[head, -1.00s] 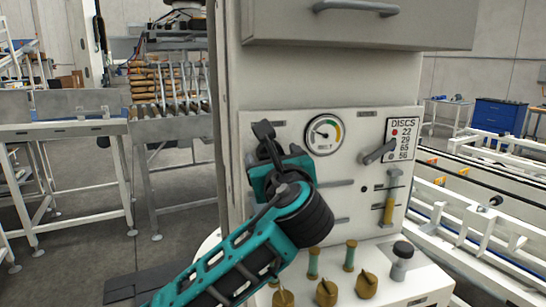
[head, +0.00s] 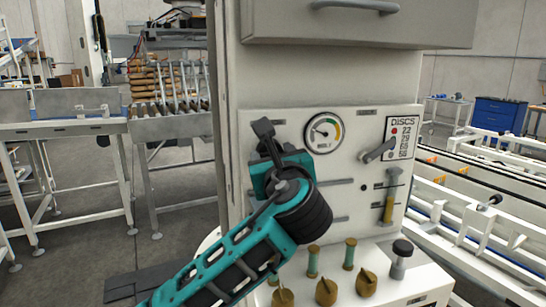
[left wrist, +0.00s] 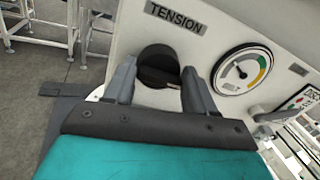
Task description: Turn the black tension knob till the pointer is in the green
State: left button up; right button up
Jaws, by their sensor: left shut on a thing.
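The black tension knob (left wrist: 158,66) sits on the pale panel under the TENSION label (left wrist: 174,17) in the left wrist view. My left gripper (left wrist: 158,84) is shut on it, with one grey finger on each side. In the head view my left gripper (head: 266,142) is against the panel and hides the knob. The round gauge (head: 324,133) is right of the gripper; it also shows in the left wrist view (left wrist: 235,78). Its pointer lies toward the upper left, outside the green band on the dial's right side. My right gripper is out of view.
Right of the gauge are a grey lever (head: 378,151) and a DISCS plate (head: 401,137). Below, a ledge carries several brass knobs (head: 327,292) and a black-topped knob (head: 402,248). A handled cover (head: 360,30) juts out above. Conveyor rails (head: 480,215) run at right.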

pick_arm(q)
jog(key=shift+m, duration=2.8)
jog(key=o, duration=1)
jog(key=s, duration=0.4)
jog(key=s+d, duration=0.1)
jog(key=s, duration=0.3)
jog(key=s+d, duration=0.1)
jog(key=s, duration=0.3)
jog(key=shift+s+d+r+b, duration=0.1)
jog(key=shift+s+r+b, duration=0.15)
jog(key=shift+s+b, duration=0.15)
jog(key=shift+w, duration=0.1)
